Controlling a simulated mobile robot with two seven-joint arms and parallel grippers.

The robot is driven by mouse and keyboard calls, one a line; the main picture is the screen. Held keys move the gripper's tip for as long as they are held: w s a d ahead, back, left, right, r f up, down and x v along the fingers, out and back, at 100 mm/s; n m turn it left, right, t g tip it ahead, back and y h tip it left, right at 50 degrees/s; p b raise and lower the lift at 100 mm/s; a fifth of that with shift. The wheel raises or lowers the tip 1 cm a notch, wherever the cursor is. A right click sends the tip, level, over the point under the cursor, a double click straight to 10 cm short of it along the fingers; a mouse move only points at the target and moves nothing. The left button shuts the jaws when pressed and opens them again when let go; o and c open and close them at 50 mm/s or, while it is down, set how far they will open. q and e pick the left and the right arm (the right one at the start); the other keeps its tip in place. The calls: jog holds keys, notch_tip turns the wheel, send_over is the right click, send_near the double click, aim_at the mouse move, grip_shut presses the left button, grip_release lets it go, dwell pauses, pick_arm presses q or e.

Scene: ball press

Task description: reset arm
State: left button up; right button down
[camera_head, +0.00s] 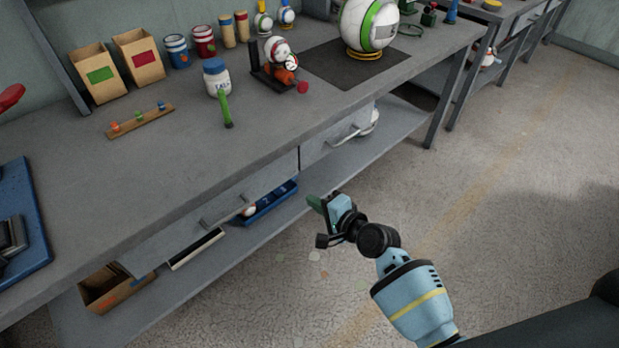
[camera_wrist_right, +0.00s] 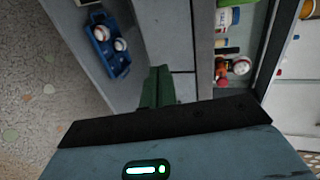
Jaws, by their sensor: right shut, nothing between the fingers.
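My right gripper (camera_head: 314,203) is in the head view, in front of the workbench (camera_head: 150,190) and below the height of its top. Its green fingers are together and hold nothing. In the right wrist view the closed green fingers (camera_wrist_right: 159,88) point toward the bench front, apart from everything. My left gripper is in neither view.
The bench top carries a small press (camera_head: 278,68), a white jar (camera_head: 216,77), a green stick (camera_head: 225,109), two cardboard boxes (camera_head: 138,57) and a large white-green ball (camera_head: 369,24). A blue tray (camera_head: 270,203) with balls sits on the lower shelf. The floor (camera_head: 500,190) to the right is clear.

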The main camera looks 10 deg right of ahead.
jog(key=s+d+f+n+g+h+p, duration=0.1)
jog(key=s+d+f+n+p, duration=0.15)
jog(key=s, duration=0.75)
jog(key=s+d+f+n+g+h+p, duration=0.1)
jog(key=s+d+f+n+h+p, duration=0.2)
jog(key=s, duration=0.6)
pick_arm(q)
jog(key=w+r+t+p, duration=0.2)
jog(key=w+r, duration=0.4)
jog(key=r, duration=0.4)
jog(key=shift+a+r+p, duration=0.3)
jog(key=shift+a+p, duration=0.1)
jog(key=shift+p, duration=0.2)
pick_arm(e)
jog(key=s+d+r+n, duration=0.1)
jog(key=s+n, duration=0.3)
jog(key=s, duration=0.6)
jog(key=s+d+r+n+g+h, duration=0.1)
jog(key=s+n, duration=0.3)
jog(key=s, duration=0.7)
jog(key=shift+s+d+g, duration=0.25)
jog(key=shift+d+g, duration=0.05)
jog(key=shift+d, duration=0.1)
jog(key=shift+n, duration=0.25)
